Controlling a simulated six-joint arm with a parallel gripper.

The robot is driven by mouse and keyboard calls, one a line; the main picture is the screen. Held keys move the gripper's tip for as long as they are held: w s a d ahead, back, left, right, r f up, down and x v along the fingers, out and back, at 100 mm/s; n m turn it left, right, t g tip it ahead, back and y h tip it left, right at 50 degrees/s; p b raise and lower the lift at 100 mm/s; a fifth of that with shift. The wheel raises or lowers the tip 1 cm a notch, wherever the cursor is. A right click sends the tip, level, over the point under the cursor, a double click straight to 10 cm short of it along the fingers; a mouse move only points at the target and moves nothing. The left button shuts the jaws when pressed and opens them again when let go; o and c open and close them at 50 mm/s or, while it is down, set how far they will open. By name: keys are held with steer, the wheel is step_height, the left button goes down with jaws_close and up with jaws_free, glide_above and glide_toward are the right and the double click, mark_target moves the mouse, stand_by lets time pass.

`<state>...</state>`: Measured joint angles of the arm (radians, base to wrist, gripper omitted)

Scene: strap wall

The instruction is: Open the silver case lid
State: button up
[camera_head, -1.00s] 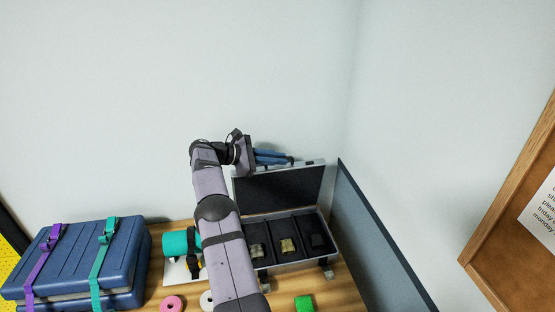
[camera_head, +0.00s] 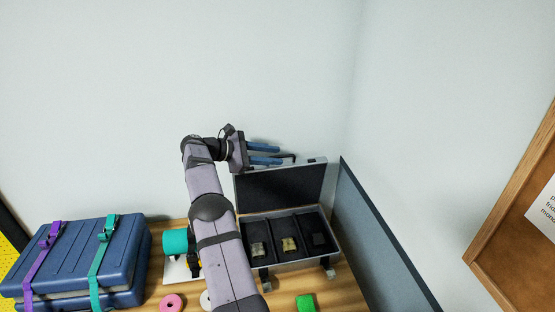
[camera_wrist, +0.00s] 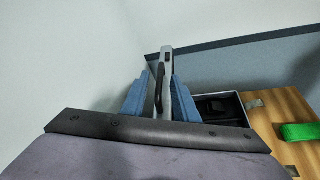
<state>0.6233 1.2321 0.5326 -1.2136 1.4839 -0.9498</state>
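The silver case (camera_head: 290,263) stands on the wooden table, its lid (camera_head: 317,188) raised about upright with the dark lining facing the front. My gripper (camera_head: 281,155) is at the lid's top edge, its two blue fingers spread apart. In the wrist view the lid's edge (camera_wrist: 167,62) and a dark handle (camera_wrist: 158,88) show between the fingers, with gaps visible on both sides. Whether a finger touches the lid cannot be told.
Three dark compartments hold small items (camera_head: 289,244). A blue case (camera_head: 75,262) with purple and teal straps lies left. A teal roll (camera_head: 175,242), pink ring (camera_head: 172,302) and green block (camera_head: 306,302) are on the table. A grey-blue panel (camera_head: 385,240) borders the right.

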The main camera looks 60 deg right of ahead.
steer(key=shift+b+v, duration=0.55)
steer(key=shift+v, duration=1.85)
